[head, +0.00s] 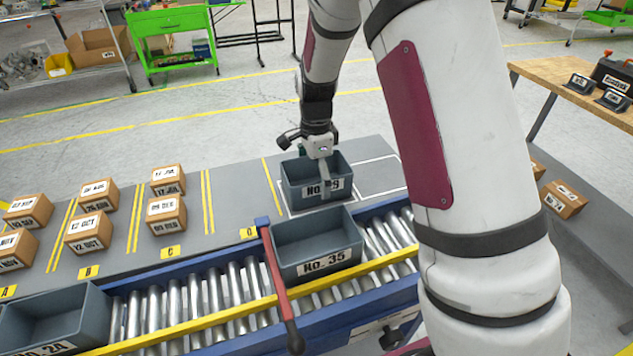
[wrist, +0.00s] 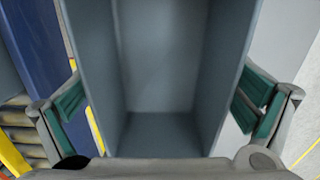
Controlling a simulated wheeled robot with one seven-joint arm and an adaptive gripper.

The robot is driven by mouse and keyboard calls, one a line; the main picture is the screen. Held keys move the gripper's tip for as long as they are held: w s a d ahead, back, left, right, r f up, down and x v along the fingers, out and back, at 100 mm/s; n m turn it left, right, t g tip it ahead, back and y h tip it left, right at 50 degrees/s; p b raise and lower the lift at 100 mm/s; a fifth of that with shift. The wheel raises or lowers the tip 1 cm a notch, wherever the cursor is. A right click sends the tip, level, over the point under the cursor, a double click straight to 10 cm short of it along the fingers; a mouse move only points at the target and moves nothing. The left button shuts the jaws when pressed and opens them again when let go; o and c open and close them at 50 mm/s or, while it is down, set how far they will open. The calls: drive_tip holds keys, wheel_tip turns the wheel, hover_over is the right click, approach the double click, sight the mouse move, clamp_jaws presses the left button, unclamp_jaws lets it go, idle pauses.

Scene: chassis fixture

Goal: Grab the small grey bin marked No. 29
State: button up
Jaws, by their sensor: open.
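The small grey bin marked No. 29 (head: 292,189) stands on the grey table just behind the roller conveyor, and its label is partly hidden by a finger. My gripper (head: 318,165) is over this bin from above. One finger hangs down in front of the labelled near wall. In the wrist view the bin's inside (wrist: 160,70) looks empty. The open fingers of my gripper (wrist: 160,95) lie on either side, outside two opposite walls. I cannot tell whether they touch the walls.
A grey bin marked No. 35 (head: 318,241) sits on the roller conveyor (head: 215,298) close in front. A red bar (head: 279,280) crosses the conveyor beside it. Another grey bin (head: 50,318) is at lower left. Several cardboard boxes (head: 88,232) stand on the table's left.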

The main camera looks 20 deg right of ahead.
drive_tip(key=shift+f, duration=0.85)
drive_tip(key=shift+c, duration=0.2)
drive_tip(key=c, duration=1.2)
drive_tip(key=shift+o, duration=0.2)
drive_tip(key=shift+r, duration=0.15)
